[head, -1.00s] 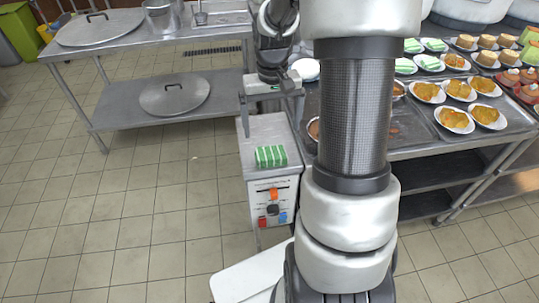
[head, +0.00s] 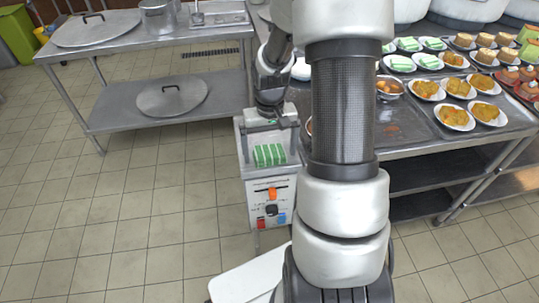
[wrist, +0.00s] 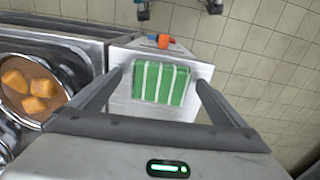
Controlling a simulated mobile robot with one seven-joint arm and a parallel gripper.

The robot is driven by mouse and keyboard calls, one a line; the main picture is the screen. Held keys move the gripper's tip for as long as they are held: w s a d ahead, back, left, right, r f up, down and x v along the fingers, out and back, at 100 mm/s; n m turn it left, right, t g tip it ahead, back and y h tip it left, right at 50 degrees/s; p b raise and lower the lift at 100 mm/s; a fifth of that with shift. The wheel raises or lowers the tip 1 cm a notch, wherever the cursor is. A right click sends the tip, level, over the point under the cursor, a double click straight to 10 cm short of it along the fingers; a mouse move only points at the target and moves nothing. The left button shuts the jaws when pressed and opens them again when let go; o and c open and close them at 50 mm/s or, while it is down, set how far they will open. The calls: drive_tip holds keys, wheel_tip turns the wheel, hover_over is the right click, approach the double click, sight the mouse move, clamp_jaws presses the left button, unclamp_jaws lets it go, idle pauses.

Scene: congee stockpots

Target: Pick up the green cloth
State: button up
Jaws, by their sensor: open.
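The green cloth (head: 269,155) is a folded green block with white stripes. It lies on the flat top of a grey metal box with a control panel. It also shows in the wrist view (wrist: 160,82), between and beyond my two fingers. My gripper (head: 268,140) is close behind the cloth in the head view, above the box top. In the wrist view my gripper (wrist: 155,88) has its fingers spread wide, one on each side of the cloth, and holds nothing. I cannot tell how high the fingertips are above the box.
The control box (head: 263,190) carries an orange knob and other controls on its front. A metal counter (head: 415,135) with plates of food adjoins it on the right. A steel table (head: 140,40) with pot lids stands at the left. The tiled floor between is clear.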

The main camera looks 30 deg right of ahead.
sight(271, 152)
drive_tip(key=c, duration=1.1)
wheel_tip(271, 152, up, 10)
drive_tip(key=shift+r+p, duration=0.1)
drive_tip(key=shift+p, duration=0.9)
drive_tip(key=o, duration=0.5)
drive_tip(key=c, duration=0.4)
drive_tip(key=shift+d, duration=0.1)
